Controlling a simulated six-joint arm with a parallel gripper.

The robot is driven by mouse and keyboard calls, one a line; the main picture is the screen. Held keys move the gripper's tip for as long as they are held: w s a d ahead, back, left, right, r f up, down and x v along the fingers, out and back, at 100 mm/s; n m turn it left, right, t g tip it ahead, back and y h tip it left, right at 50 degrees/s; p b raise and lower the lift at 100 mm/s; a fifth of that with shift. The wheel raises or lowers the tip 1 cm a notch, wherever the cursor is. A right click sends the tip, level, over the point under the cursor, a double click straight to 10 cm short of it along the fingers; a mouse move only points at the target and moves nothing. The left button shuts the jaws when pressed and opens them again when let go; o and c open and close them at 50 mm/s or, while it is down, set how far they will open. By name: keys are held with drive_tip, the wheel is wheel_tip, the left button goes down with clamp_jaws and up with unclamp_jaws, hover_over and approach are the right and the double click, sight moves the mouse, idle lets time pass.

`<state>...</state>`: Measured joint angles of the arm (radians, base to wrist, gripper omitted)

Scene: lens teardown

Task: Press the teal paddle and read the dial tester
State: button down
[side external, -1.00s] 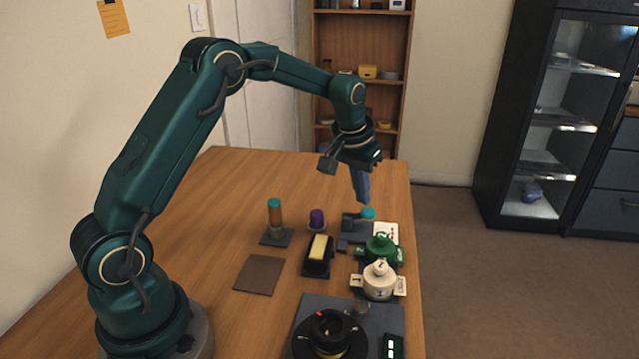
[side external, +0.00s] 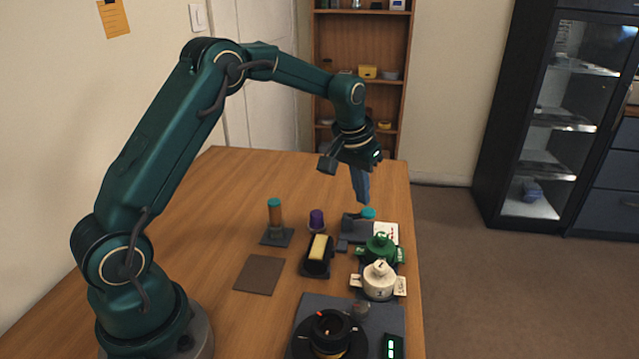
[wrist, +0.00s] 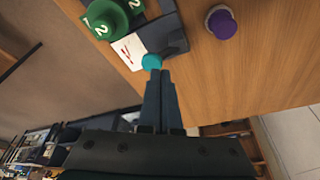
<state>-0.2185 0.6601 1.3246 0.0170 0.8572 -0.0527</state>
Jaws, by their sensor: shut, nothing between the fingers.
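The dial tester (side external: 355,229) is a grey block near the table's right edge, with a white card face (side external: 391,233). Its round teal paddle (side external: 368,213) sits on top. In the wrist view the teal paddle (wrist: 151,61) is right at my fingertips, and the card (wrist: 128,48) beside it carries a red mark. The reading is too small to make out. My gripper (side external: 364,202) is shut and empty, pointing down at the paddle. The fingertips (wrist: 159,72) overlap the paddle's edge in the wrist view; I cannot tell whether they press it.
A green numbered piece (side external: 380,250) and a white one (side external: 379,280) stand close in front of the tester. A purple knob (side external: 316,219), a teal-topped amber cylinder (side external: 275,218) and a yellow-topped black block (side external: 318,256) stand to the left. A dark ringed part (side external: 330,335) lies in front.

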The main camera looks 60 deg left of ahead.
sight(360, 215)
drive_tip(key=shift+f, duration=0.15)
drive_tip(key=shift+f, duration=1.45)
drive_tip(key=shift+r, duration=3.75)
